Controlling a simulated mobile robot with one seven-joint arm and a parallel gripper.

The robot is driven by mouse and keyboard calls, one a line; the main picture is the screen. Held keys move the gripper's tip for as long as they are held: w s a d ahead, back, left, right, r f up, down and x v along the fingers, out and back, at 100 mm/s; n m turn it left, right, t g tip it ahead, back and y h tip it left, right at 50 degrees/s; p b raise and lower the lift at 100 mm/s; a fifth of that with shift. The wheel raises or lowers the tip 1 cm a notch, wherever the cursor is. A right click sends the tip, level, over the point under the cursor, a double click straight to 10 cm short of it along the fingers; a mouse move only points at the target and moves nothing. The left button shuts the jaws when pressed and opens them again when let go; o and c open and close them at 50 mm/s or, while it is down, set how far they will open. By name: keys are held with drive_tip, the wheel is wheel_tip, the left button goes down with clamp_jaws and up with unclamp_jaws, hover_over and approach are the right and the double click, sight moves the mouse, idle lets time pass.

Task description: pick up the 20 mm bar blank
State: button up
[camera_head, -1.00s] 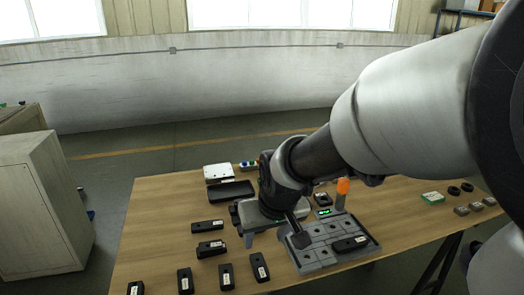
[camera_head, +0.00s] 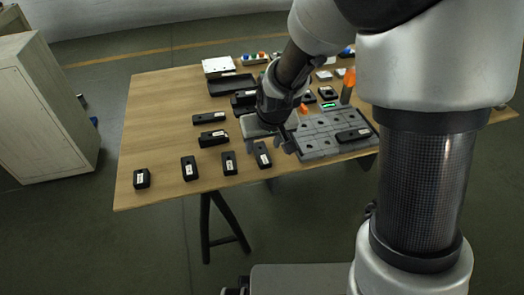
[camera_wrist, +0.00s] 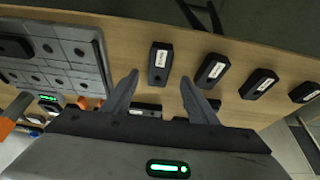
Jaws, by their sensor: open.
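Several black bar blanks with white labels lie on the wooden table; I cannot read which is 20 mm. My gripper (camera_head: 284,143) is open, above the table by the plate's left edge. In the wrist view, a black blank (camera_wrist: 159,66) lies just beyond and between the open fingertips of my gripper (camera_wrist: 160,80), with nothing held. The same blank (camera_head: 262,155) shows left of the gripper in the head view. Beside it in a row lie three others (camera_head: 228,163), (camera_head: 189,169) and (camera_head: 142,178). Two more (camera_head: 206,119) and (camera_head: 212,138) lie behind the row.
A grey holed plate (camera_head: 318,145) is right of my gripper, with a black blank (camera_head: 352,135) on it. An orange-topped post (camera_head: 348,82) stands behind it. A black tray (camera_head: 232,84) is at the back. The table's left side is clear.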

sight(262, 152)
drive_tip(key=b+x, duration=0.1)
drive_tip(key=x, duration=0.3)
drive_tip(key=shift+d+f, duration=0.15)
drive_tip(key=shift+f, duration=0.15)
drive_tip(key=shift+c, duration=0.4)
drive_tip(key=shift+r, duration=0.1)
clamp_jaws()
